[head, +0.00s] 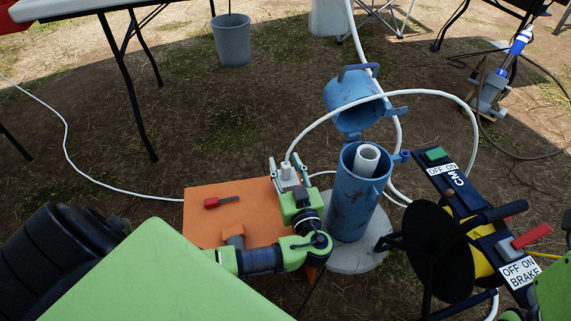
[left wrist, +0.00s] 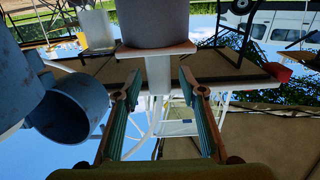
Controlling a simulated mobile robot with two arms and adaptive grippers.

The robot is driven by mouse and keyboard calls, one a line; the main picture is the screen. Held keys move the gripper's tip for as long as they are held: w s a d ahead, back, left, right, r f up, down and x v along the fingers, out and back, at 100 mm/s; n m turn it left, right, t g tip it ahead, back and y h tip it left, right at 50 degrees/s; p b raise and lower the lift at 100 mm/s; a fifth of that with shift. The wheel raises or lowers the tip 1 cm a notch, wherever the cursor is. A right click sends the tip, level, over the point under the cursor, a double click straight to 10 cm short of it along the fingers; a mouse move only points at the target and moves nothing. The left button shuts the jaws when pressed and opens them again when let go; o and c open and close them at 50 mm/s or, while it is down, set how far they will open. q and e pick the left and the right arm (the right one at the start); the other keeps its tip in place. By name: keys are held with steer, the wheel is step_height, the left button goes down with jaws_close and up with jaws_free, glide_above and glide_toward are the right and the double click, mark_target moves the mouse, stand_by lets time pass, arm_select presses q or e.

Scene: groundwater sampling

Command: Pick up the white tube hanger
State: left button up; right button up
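The white tube hanger (head: 287,174) stands at the far right edge of an orange work surface, with a white tube rising from its top. In the left wrist view, which appears upside down, its pale stem (left wrist: 159,72) joins a white plate and a wide grey body. My left gripper (head: 288,170) has one finger on each side of the hanger. The left wrist view shows the fingers (left wrist: 162,80) apart, with a gap on both sides of the stem. My right gripper is not visible.
The blue well casing (head: 355,200), lid (head: 354,103) raised and white pipe (head: 367,158) inside, stands close to the right of the hanger. A red-handled tool (head: 221,201) lies on the orange surface (head: 205,216). A black reel (head: 428,252) is at right.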

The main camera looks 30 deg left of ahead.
arm_select(q)
steer(key=shift+s, duration=0.1)
jaws_close()
steer(key=shift+r, duration=0.15)
